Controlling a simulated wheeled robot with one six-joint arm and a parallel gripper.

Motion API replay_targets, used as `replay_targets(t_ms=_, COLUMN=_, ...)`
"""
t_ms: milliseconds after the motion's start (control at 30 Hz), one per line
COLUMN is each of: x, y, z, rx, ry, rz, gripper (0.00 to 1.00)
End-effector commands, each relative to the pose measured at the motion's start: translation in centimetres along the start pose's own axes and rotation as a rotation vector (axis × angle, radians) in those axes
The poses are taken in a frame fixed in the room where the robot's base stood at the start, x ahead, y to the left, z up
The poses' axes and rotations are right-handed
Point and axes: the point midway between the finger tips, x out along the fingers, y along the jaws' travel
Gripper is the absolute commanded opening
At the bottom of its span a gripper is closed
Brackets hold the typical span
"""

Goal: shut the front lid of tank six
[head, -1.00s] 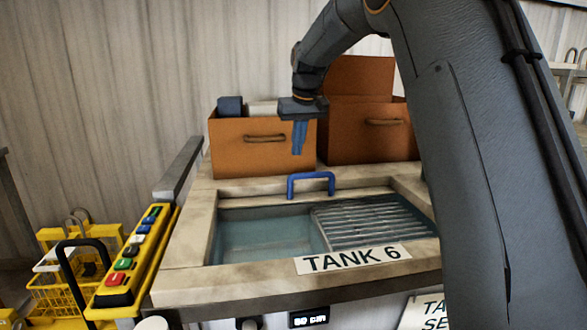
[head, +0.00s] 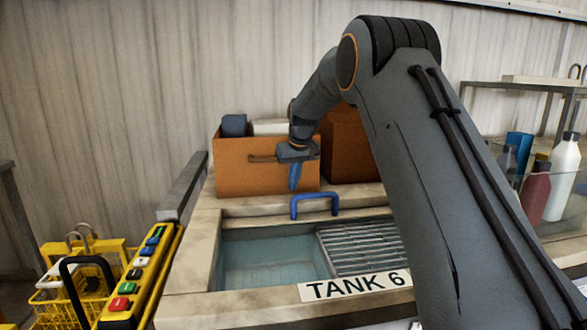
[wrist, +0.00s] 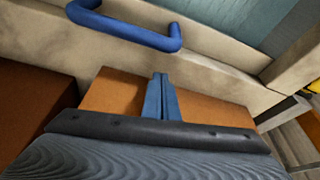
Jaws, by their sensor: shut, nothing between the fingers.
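Tank six, with its TANK 6 label (head: 355,287), is open in front of me. Clear liquid (head: 265,258) shows on the left of the opening and a slatted grey grate (head: 360,247) on the right. A blue handle (head: 315,205) stands on the pale strip along the opening's back edge; it also shows at the top of the wrist view (wrist: 125,28). I cannot tell the lid's outline from that strip. My gripper (head: 294,186) is shut and empty, its blue fingers pointing down behind the handle, apart from it. The fingers (wrist: 160,78) show against orange in the wrist view.
An orange box (head: 240,168) with a rope handle stands close behind my gripper, a second orange box (head: 350,150) to its right. A yellow button panel (head: 140,270) and yellow basket (head: 65,280) are at left. Bottles (head: 562,178) stand at right behind a clear pane.

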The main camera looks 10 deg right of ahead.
Motion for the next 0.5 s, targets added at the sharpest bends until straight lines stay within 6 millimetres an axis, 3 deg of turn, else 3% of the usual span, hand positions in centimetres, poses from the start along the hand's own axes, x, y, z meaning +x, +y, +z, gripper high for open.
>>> replay_targets(t_ms=267, x=-0.8, y=-0.1, z=2.5, rx=0.0, ry=0.001, rz=0.0, gripper=0.0)
replay_targets(t_ms=500, x=-0.7, y=-0.1, z=2.9, rx=0.0, ry=0.003, rz=0.0, gripper=0.0)
